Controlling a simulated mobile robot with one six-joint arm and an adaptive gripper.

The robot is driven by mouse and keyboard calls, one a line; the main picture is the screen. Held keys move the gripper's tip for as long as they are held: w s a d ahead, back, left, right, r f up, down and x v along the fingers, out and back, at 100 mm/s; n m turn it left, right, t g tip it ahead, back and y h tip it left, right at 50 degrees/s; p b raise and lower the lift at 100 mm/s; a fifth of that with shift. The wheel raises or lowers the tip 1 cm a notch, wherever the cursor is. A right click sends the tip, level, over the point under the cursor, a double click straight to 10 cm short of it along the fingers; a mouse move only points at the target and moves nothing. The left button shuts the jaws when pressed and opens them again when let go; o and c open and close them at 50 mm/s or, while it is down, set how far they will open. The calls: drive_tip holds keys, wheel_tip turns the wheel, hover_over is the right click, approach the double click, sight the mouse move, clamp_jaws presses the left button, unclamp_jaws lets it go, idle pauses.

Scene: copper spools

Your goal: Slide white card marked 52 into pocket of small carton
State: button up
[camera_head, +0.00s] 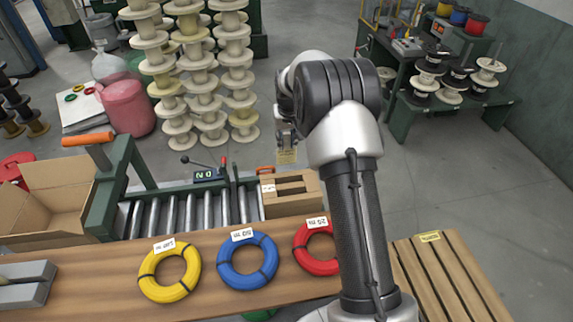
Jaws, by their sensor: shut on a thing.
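My gripper (286,140) hangs at the end of my raised arm, above and behind the small carton. It is shut on a small pale, yellowish card (287,157), which hangs below the fingers. Its marking is too small to read, so I cannot tell whether it is the card marked 52. The small brown carton (310,204) stands at the right end of the roller conveyor, its top showing dark openings. A small white patch shows on its left side; I cannot make out the pocket clearly. The card looks apart from the carton.
Yellow (147,283), blue (228,272) and red (307,262) tagged coils lie on the wooden bench (105,292). A display box (207,175) with levers stands left of the carton. An open box (58,195) is far left. Spool stacks (200,80) stand behind.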

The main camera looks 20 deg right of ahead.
sight(287, 154)
drive_tip(key=x, duration=0.3)
drive_tip(key=s+b+x, duration=0.1)
drive_tip(key=x, duration=0.2)
drive_tip(key=shift+s+a+f, duration=0.15)
drive_tip(key=shift+f, duration=0.35)
drive_tip(key=shift+s+f, duration=0.1)
drive_tip(key=shift+f, duration=0.3)
drive_tip(key=shift+f+b, duration=1.3)
drive_tip(key=shift+f, duration=0.75)
drive_tip(key=shift+s+a+f+b, duration=0.1)
drive_tip(key=shift+s+f+b, duration=0.3)
drive_tip(key=shift+f, duration=0.2)
drive_tip(key=o, duration=0.7)
drive_tip(key=shift+o, duration=0.8)
drive_tip(key=shift+w+f, duration=0.2)
